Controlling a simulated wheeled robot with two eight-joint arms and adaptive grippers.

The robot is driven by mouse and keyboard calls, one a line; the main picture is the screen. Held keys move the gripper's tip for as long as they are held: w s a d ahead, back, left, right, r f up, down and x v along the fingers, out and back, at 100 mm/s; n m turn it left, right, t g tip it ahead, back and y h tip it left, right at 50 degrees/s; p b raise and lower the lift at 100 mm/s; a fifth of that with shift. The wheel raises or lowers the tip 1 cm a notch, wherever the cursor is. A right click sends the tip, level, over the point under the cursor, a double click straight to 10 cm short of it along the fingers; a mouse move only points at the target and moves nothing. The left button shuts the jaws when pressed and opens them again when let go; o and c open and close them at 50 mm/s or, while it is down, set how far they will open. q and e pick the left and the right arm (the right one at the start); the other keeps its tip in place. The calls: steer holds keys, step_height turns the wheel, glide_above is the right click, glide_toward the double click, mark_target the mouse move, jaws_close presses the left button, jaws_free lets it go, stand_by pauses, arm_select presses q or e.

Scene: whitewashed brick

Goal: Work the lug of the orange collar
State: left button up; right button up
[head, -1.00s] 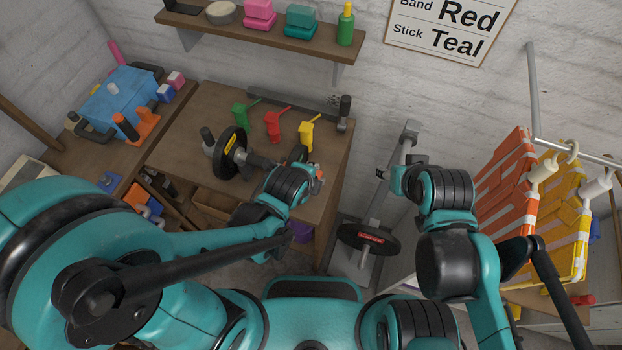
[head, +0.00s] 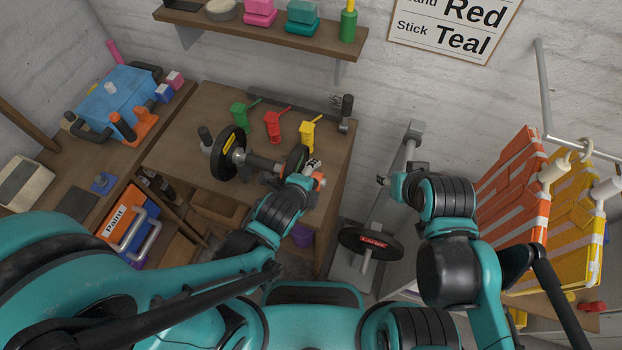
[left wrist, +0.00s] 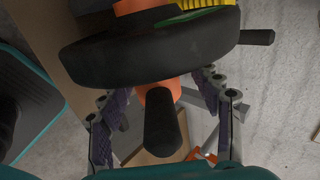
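The orange collar (head: 319,181) sits at the right end of a bar on the bench, beside a black disc (head: 296,160). In the left wrist view the collar (left wrist: 158,92) shows below the dark disc (left wrist: 150,50), with a black lug-like stub (left wrist: 162,125) pointing towards the camera. My left gripper (head: 312,172) is at the collar. Its fingers (left wrist: 165,108) are spread, one on each side of the collar and stub, apparently not touching them. My right gripper (head: 383,181) is away from the bench, by the grey stand; its fingers are too small to read.
Green (head: 239,115), red (head: 272,126) and yellow (head: 307,132) clamp-like pieces stand behind the bar. A larger black disc (head: 228,153) is at its left. A grey stand (head: 352,262) with a black plate is right of the bench. Orange and yellow slatted pieces (head: 508,190) hang at right.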

stand_by(0.3)
arm_select(q)
steer(key=v, duration=1.2)
stand_by(0.4)
stand_by(0.4)
steer(key=w+a+n+g+y, duration=0.2)
steer(key=w+a+n+y, duration=0.15)
steer(key=a+n, duration=1.45)
steer(key=d+f+n+b, duration=0.3)
steer(key=d+f+b, duration=0.1)
steer(key=b, duration=0.1)
steer(key=shift+d+n+t+h+b, duration=0.2)
steer(key=shift+n+t+h+b, duration=0.1)
steer(key=shift+h+b, duration=0.05)
